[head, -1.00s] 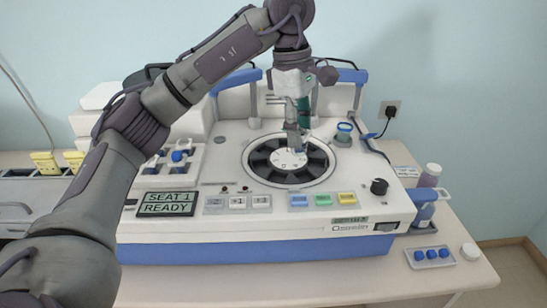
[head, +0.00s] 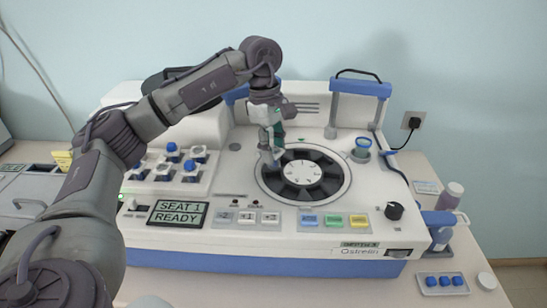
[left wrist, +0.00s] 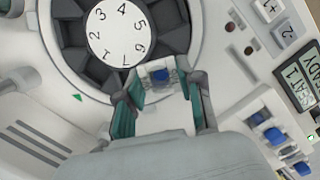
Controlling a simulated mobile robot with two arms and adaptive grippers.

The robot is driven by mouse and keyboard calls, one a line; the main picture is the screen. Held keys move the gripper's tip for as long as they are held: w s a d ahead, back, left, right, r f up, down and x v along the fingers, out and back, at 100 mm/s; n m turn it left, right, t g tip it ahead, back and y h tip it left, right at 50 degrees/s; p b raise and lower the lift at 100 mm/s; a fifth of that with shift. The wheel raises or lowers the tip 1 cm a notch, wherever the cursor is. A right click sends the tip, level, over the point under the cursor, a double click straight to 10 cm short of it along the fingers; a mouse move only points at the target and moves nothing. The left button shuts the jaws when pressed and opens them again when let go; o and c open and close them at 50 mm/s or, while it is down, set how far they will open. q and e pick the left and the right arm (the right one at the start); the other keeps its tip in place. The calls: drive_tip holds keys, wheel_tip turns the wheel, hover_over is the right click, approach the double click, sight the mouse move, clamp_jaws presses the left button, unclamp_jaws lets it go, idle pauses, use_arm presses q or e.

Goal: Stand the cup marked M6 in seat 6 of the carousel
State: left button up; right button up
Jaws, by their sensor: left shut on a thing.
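The carousel (head: 327,185) is a dark ring of seats around a white numbered hub (head: 302,172). In the left wrist view the hub (left wrist: 118,35) shows its numerals, with 6 and 7 on the side nearer my gripper. My left gripper (head: 270,158) is at the carousel's left edge in the head view. My right gripper is not in view.
A rack (head: 135,178) with several blue-topped cups stands left of the carousel. The display (head: 178,213) reads SEAT 1 READY. A blue-rimmed container (head: 361,149) stands right of the carousel. Coloured buttons (head: 333,220) and a black knob (head: 394,210) line the front panel.

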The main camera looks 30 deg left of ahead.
use_arm(q)
wheel_tip(320, 180, down, 3)
drive_tip(key=shift+s+f+p, duration=0.1)
drive_tip(key=shift+f+p, duration=0.1)
drive_tip(key=shift+p, duration=0.45)
drive_tip(key=shift+f, duration=0.2)
drive_tip(key=shift+f+b, duration=0.5)
drive_tip(key=o, duration=0.9)
drive_tip(key=shift+r, duration=0.1)
drive_tip(key=shift+o, duration=0.2)
